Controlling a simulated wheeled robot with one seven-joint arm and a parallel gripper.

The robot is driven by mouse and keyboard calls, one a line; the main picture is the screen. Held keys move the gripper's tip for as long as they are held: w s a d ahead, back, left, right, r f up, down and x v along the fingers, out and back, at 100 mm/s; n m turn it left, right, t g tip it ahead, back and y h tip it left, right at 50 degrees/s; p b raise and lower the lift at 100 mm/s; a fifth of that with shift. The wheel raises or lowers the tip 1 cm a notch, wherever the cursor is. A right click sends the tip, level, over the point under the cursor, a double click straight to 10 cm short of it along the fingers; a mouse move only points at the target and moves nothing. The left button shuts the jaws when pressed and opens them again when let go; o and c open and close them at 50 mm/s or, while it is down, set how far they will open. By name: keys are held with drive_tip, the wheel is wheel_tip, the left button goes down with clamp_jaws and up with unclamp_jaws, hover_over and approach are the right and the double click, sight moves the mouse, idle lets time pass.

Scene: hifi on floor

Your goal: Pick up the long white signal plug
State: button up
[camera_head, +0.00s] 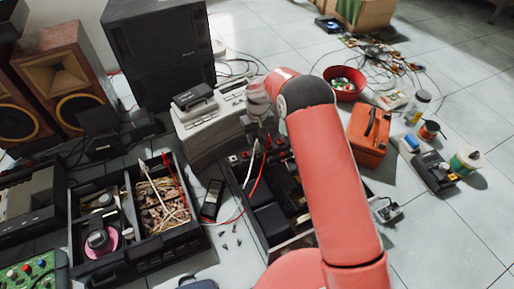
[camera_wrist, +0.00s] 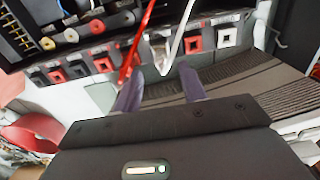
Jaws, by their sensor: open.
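The long white signal plug (camera_wrist: 177,42) shows in the wrist view as a slim white shaft, its lower end between my fingertips as seen in the picture. My gripper (camera_wrist: 160,82) is open, with one finger on each side; I cannot tell whether either touches the plug. In the head view, a white plug with its cable (camera_head: 253,150) hangs at the equipment case, just below my gripper (camera_head: 252,130). My arm hides part of that area.
A red plug (camera_wrist: 134,45) stands close to the left of the white one. Red, black and white sockets line the panel (camera_wrist: 85,70). A red cable (camera_head: 259,183) loops nearby. A grey ribbed device (camera_head: 203,125) and an orange case (camera_head: 369,130) flank the arm.

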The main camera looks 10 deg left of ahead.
sight(256, 144)
drive_tip(key=f, duration=0.4)
drive_tip(key=shift+s+a+f+b, duration=0.1)
drive_tip(key=shift+s+b, duration=0.1)
drive_tip(key=shift+b, duration=0.15)
clamp_jaws()
drive_tip(key=shift+r, duration=0.2)
